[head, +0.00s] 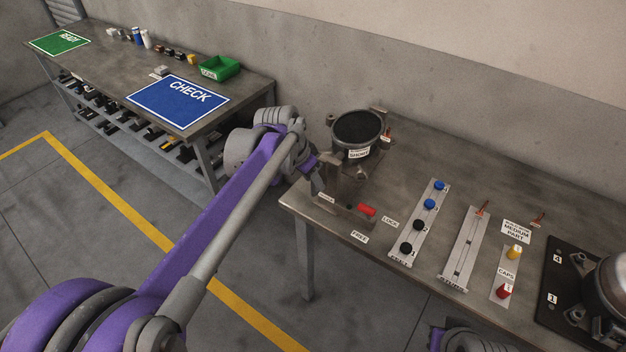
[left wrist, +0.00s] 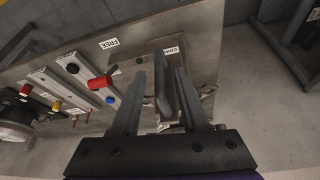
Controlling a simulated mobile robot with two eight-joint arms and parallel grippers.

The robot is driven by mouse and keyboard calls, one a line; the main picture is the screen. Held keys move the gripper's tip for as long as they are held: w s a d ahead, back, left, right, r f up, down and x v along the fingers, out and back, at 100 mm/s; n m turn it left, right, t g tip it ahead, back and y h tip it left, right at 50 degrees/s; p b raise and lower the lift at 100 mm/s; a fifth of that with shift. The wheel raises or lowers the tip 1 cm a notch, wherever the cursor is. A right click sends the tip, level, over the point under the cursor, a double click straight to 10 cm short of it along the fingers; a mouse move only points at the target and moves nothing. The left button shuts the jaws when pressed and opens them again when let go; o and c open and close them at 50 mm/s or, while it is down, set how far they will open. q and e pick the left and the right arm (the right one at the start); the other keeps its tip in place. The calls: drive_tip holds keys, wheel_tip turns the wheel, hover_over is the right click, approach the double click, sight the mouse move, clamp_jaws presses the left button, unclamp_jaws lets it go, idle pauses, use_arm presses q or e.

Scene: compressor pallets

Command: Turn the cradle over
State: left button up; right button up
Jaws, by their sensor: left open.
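The cradle (head: 333,150) stands at the left end of the right-hand bench and holds a round, dark-topped part (head: 358,128) labelled SHORT. Its base plate carries a red-handled lever (head: 367,209), lying between the FREE and LOCK labels; the red handle also shows in the left wrist view (left wrist: 100,82). My left gripper (head: 320,185) is at the cradle's left side, above the bench corner. In the left wrist view the left gripper (left wrist: 160,85) is open, with a grey upright bar (left wrist: 163,100) by the CRANK label showing between its fingers. I cannot tell whether they touch it. My right gripper is out of view.
Right of the cradle are a strip with blue and black knobs (head: 419,222), a grey slotted strip (head: 466,249), a caps strip (head: 507,277) and a dark plate (head: 562,290) under a rounded grey body. Another bench with a blue CHECK mat (head: 178,101) stands back left.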

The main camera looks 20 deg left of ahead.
use_arm(q)
drive_tip(key=shift+w+d+f, duration=0.1)
drive_tip(key=shift+w+f, duration=0.05)
drive_tip(key=shift+f, duration=0.2)
clamp_jaws()
idle(1.2)
